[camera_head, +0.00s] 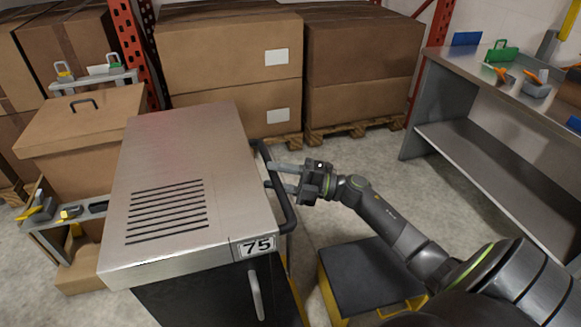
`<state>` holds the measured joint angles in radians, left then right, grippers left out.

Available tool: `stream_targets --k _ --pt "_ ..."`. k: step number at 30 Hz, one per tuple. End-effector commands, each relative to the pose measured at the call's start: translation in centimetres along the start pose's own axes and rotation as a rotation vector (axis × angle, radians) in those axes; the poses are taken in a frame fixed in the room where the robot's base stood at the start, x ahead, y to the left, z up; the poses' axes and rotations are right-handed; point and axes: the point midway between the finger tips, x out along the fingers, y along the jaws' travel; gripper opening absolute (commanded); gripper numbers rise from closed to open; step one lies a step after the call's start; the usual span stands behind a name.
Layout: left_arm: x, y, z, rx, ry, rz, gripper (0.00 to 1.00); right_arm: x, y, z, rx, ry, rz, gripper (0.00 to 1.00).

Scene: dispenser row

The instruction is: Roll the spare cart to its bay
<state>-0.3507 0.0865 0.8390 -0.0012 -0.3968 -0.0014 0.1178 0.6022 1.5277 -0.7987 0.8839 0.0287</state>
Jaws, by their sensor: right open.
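A cart-like cabinet (190,170) with a brushed metal top, slotted vents, a dark front and a label reading 75 stands left of centre. A dark push bar (290,215) runs along its right side, and a pale upright handle (256,295) is on its front. My right gripper (270,176) is open at the push bar, with its fingers reaching across the bar toward the cabinet. I cannot tell whether they touch it. My left gripper is not in view. No bay marking can be made out.
Stacked cartons (228,60) on pallets stand behind, beside a red rack post (128,50). A metal workbench (520,180) with tools is at the right. A black-topped box with yellow edges (365,275) sits low under my right arm. Grey floor (350,155) is clear between pallets and bench.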

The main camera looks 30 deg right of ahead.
Motion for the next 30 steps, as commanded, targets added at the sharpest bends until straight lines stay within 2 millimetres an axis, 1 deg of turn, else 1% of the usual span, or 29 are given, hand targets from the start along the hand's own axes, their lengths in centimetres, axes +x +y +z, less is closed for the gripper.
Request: stream_targets --k 2,5,8,15,21,25,30 --pt "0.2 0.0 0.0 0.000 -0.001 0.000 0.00 -0.7 -0.2 0.0 -0.001 -0.001 -0.004 0.41" --pt "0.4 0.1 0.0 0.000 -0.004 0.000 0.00 -2.1 -0.3 0.0 0.000 -0.001 -0.006 0.41" --pt "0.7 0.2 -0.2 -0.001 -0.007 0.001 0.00 -4.4 -0.4 0.1 0.001 -0.003 -0.009 0.41" --pt "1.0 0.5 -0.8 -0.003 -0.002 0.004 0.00 -10.4 -0.3 0.1 0.003 -0.004 -0.009 0.41" --pt "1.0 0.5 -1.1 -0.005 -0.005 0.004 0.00 -14.6 -0.2 0.1 0.001 -0.004 -0.006 0.41" --pt "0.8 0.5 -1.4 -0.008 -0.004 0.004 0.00 -16.4 -0.1 0.1 0.001 -0.003 -0.005 0.41" --pt "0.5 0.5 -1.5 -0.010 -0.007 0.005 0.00 -17.4 0.0 0.0 0.000 -0.003 -0.002 0.41"
